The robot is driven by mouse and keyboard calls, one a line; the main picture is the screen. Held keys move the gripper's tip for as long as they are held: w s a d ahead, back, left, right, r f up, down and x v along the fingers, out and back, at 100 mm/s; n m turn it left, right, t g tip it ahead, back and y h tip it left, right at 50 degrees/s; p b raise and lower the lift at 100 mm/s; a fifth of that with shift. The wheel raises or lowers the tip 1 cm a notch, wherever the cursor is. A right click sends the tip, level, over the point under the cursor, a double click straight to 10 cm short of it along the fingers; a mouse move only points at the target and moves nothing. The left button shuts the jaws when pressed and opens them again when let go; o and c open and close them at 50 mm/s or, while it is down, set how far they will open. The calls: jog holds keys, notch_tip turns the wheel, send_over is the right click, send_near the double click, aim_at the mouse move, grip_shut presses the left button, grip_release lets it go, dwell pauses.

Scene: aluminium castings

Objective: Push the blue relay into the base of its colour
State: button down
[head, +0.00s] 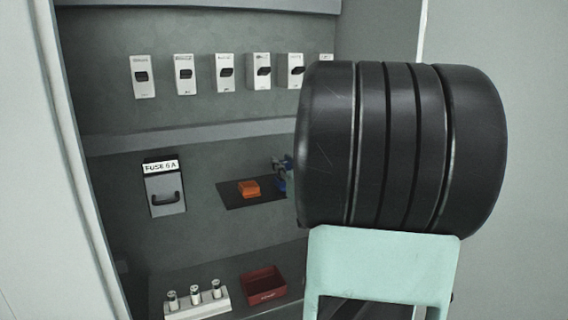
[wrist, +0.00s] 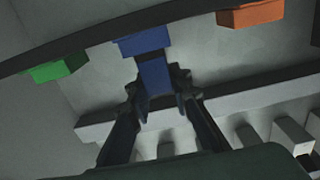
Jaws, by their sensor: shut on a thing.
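My gripper (wrist: 159,90) is shut on the blue relay (wrist: 157,77) in the wrist view, one finger on each side of it. The blue base (wrist: 142,43) is just beyond the relay on the dark mounting strip. The relay overlaps its edge in the picture; I cannot tell whether they touch or how far it is in. In the head view my gripper (head: 280,164) shows only in part beside my large black arm link, with a bit of blue by it. The arm hides most of the relay and base there.
An orange block (head: 249,188) is left of my gripper in the head view; a green block (wrist: 58,69) is on the strip in the wrist view. A FUSE 6 A box (head: 164,190), a row of switches (head: 184,75), a red bin (head: 265,286) and fuses (head: 195,299) stand around.

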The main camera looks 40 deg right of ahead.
jog(key=shift+f+b, duration=0.45)
jog(key=shift+f, duration=0.15)
jog(key=c, duration=1.7)
grip_release()
jog(key=v, duration=0.7)
jog(key=shift+s, duration=0.25)
